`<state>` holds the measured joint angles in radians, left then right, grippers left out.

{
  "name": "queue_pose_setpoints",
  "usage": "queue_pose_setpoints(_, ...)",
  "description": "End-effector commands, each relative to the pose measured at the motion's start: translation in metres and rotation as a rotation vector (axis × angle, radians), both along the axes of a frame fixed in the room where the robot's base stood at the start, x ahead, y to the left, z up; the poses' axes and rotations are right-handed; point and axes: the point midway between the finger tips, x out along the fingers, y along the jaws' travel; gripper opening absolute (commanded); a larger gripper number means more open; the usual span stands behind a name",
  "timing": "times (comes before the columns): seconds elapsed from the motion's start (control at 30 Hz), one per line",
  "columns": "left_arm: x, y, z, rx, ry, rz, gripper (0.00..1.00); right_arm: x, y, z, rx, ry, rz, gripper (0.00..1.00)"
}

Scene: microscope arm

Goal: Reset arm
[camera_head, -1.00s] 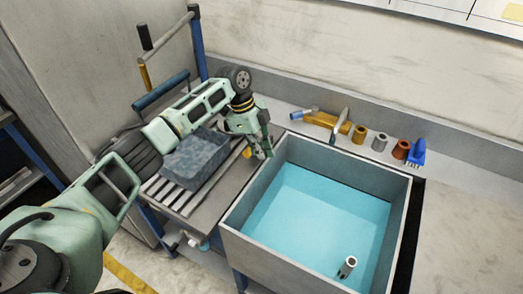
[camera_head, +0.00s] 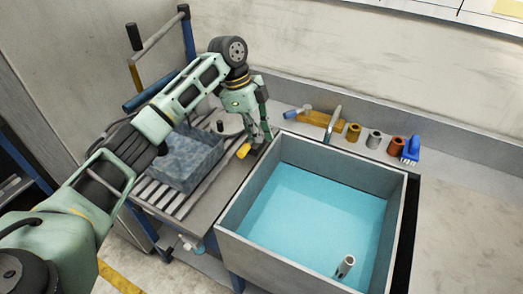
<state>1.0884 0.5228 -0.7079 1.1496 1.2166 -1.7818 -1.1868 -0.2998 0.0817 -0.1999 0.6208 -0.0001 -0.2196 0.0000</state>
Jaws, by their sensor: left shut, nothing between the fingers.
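My left arm (camera_head: 165,115) comes in from the lower left and reaches over the slatted drainboard. My left gripper (camera_head: 262,137) points down near the back left corner of the sink (camera_head: 231,238). Its fingers are close together with nothing between them. The fingertips appear beside the sink's rim; whether they touch anything is hard to tell. My right arm and its gripper are out of view.
A grey-blue mottled bin (camera_head: 186,160) stands on the slatted drainboard (camera_head: 150,192), under my left arm. A yellow-ended tool (camera_head: 243,150) lies near the gripper. Behind the sink are a tap (camera_head: 333,122), several small cylinders and a blue brush (camera_head: 410,150). The right counter (camera_head: 465,200) is clear.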

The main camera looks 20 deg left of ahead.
Motion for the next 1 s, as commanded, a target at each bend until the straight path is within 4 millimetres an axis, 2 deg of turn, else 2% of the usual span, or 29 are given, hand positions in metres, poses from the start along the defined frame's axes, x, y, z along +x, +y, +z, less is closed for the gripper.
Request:
queue_pose_setpoints(0.2,0.000,0.005,0.015,0.000,0.001,0.001,0.00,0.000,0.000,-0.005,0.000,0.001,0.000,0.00)
queue_pose_setpoints(0.67,0.000,0.005,0.016,0.000,0.001,0.000,0.00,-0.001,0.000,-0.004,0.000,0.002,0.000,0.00)
queue_pose_setpoints(0.77,0.000,0.005,0.024,0.000,0.000,0.000,0.00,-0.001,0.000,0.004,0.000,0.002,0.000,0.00)
queue_pose_setpoints(1.0,0.000,0.005,0.068,0.000,0.001,0.000,0.00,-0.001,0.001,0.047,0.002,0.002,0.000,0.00)
